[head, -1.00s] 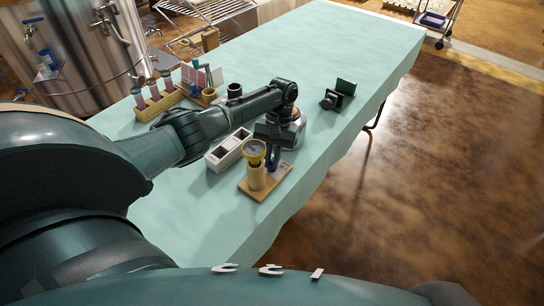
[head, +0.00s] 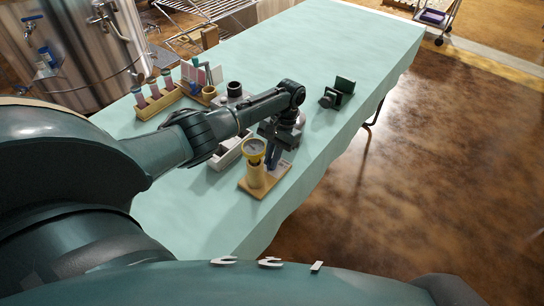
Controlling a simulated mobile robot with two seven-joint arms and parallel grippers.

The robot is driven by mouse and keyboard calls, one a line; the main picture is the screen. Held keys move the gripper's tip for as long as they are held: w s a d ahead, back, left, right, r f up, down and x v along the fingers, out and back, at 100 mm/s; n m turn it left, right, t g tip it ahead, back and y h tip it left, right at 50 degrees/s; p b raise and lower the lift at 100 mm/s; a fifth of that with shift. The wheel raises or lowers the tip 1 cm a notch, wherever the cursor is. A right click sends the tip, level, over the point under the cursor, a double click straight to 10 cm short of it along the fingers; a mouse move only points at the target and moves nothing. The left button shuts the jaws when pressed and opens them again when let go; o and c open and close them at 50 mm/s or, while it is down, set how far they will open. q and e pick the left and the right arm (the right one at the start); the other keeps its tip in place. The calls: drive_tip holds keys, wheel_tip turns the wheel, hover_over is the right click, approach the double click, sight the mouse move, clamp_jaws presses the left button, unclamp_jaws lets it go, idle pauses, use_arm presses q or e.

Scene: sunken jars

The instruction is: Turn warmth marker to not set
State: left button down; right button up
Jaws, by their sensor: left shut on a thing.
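A wooden stand (head: 248,187) near the front right edge of the table carries a yellow post with a round dial (head: 254,147) on top. A pale card (head: 282,168) lies on its right part. My left gripper (head: 271,166) points down over the stand, just right of the dial. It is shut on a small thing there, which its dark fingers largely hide. I take this to be the warmth marker, but its setting cannot be read. My right gripper is not in view.
A pale two-hole block (head: 229,155) stands left of the gripper, partly under my arm. A dark green device (head: 338,93) stands near the right edge. A wooden rack with several tubes (head: 155,103) is at the left. The far table is clear.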

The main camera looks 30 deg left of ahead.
use_arm(q)
drive_tip(key=c, duration=1.5)
unclamp_jaws()
drive_tip(key=v, duration=1.3)
drive_tip(key=shift+r+b, duration=0.15)
drive_tip(key=shift+b, duration=0.2)
drive_tip(key=s+d+f+m+t, duration=0.3)
drive_tip(key=s+d+f+m, duration=0.1)
drive_tip(key=s+d+f, duration=1)
drive_tip(key=s+a+r+n+t, duration=0.2)
drive_tip(key=s+r+t, duration=0.1)
drive_tip(key=s, duration=0.5)
drive_tip(key=s+a+r+n+t, duration=0.1)
drive_tip(key=s+a+r+t, duration=0.15)
drive_tip(key=s, duration=0.55)
drive_tip(key=w+d+f+t+h, duration=0.1)
drive_tip(key=d+t, duration=0.1)
drive_tip(key=w+d+f+t+h+p, duration=0.1)
drive_tip(key=w+d+t, duration=0.1)
drive_tip(key=w+d+f+m+t+h+p, duration=0.1)
drive_tip(key=w+d+f+t, duration=0.1)
drive_tip(key=shift+w+d+t+h, duration=0.25)
drive_tip(key=shift+d+t+h, duration=0.1)
drive_tip(key=shift+h, duration=0.05)
